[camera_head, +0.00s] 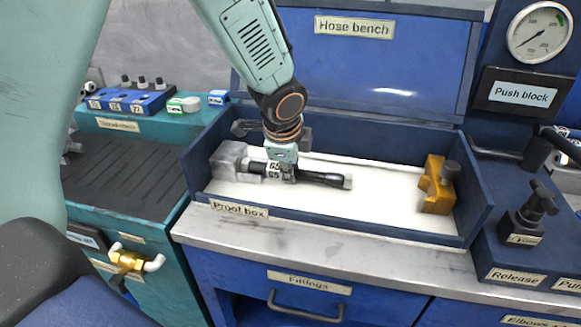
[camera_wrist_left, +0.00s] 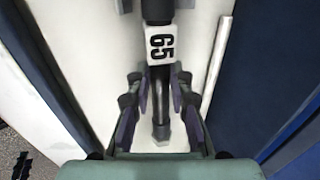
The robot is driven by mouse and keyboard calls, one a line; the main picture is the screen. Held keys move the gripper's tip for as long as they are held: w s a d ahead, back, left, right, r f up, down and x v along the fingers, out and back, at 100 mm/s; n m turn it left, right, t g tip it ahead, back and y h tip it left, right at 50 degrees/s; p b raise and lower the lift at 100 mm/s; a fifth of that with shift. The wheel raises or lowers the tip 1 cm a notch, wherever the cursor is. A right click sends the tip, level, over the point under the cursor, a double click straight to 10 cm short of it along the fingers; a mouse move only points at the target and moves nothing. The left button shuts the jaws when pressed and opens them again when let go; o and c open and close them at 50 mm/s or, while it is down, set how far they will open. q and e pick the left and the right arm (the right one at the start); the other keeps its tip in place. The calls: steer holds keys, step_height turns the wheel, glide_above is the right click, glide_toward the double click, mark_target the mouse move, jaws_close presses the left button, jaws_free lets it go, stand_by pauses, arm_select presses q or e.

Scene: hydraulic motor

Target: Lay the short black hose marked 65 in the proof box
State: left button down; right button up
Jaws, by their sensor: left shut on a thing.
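The short black hose (camera_head: 323,178) has a white band marked 65 and metal end fittings. It lies lengthwise inside the proof box (camera_head: 340,222), low over or on its white floor; I cannot tell if it touches. Its left end is beside a grey metal block (camera_head: 228,160). My left gripper (camera_head: 281,174) comes down from above and is shut on the hose near the band. In the left wrist view the hose (camera_wrist_left: 158,100) runs between the fingers (camera_wrist_left: 160,103), with the 65 band (camera_wrist_left: 161,46) just beyond them. My right gripper is not in view.
A yellow clamp block (camera_head: 436,187) stands at the box's right end. The box has raised blue walls. A white rod (camera_wrist_left: 218,65) lies along one wall. A pump with a lever (camera_head: 528,215) and a pressure gauge (camera_head: 539,32) are at right. The floor between hose and yellow block is clear.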

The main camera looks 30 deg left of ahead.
arm_select(q)
steer(key=c, duration=1.1)
jaws_free()
steer(key=shift+f, duration=0.1)
steer(key=v, duration=1.2)
steer(key=shift+s+d, duration=0.1)
